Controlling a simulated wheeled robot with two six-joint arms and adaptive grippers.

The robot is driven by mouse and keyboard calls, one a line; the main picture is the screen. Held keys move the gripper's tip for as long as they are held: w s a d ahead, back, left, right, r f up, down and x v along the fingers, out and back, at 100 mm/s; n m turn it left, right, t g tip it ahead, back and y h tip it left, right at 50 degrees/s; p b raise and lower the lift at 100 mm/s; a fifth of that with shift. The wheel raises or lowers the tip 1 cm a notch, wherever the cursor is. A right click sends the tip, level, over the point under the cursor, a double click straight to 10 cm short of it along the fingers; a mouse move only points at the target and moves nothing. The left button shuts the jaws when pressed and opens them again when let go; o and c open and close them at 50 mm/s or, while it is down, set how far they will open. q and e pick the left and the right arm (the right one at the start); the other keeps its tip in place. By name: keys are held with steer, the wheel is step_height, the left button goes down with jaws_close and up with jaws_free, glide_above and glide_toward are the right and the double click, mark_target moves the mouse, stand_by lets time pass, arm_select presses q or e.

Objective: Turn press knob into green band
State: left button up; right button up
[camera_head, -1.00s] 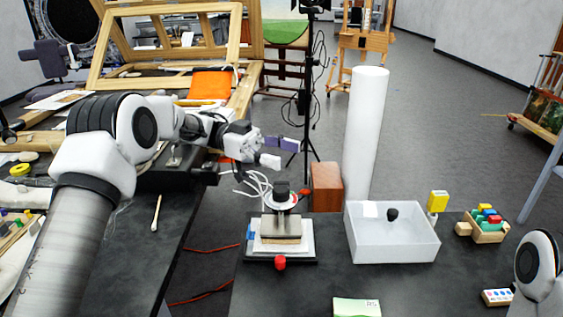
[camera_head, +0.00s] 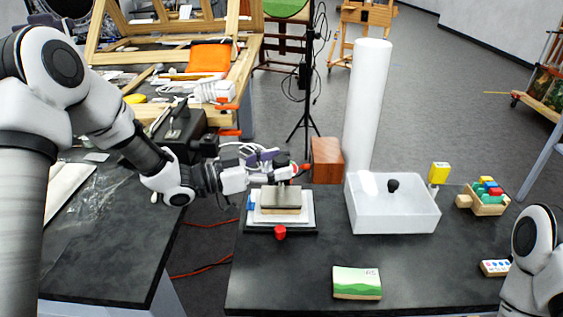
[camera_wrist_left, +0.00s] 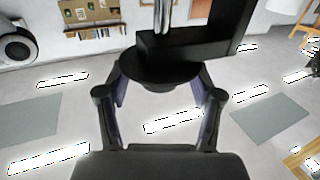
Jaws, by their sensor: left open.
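The small press (camera_head: 281,200) stands on the dark table, with a wooden block and white sheets in its bed and a red knob (camera_head: 280,232) at its front. My left gripper (camera_head: 275,162) is at the top of the press, where its fingers and palm hide most of the knob and dial. A bit of white and red dial (camera_head: 298,172) shows beside the fingers. In the left wrist view, a black round part (camera_wrist_left: 160,68) on a metal post lies between the open fingers (camera_wrist_left: 160,125), with gaps at both sides. I cannot see a green band on the dial. My right gripper is out of view.
A white tray (camera_head: 395,222) with a black knob-like piece stands right of the press, a tall white cylinder (camera_head: 367,110) behind it. A green-and-white block (camera_head: 357,283) lies in front. A wooden crate of coloured pieces (camera_head: 484,200) is at right.

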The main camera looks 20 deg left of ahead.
arm_select(q)
steer(key=shift+w+d, duration=0.4)
steer(key=shift+d, duration=0.15)
steer(key=c, duration=1.2)
steer(key=shift+o, duration=0.2)
steer(key=shift+a+r+m+g+h+p, duration=0.1)
steer(key=shift+r+m+g+h+p, duration=0.1)
steer(key=shift+m+g+h+p, duration=0.3)
steer(key=shift+f+g, duration=0.1)
steer(key=shift+g, duration=0.3)
steer(key=o, duration=1.2)
steer(key=shift+c, duration=0.2)
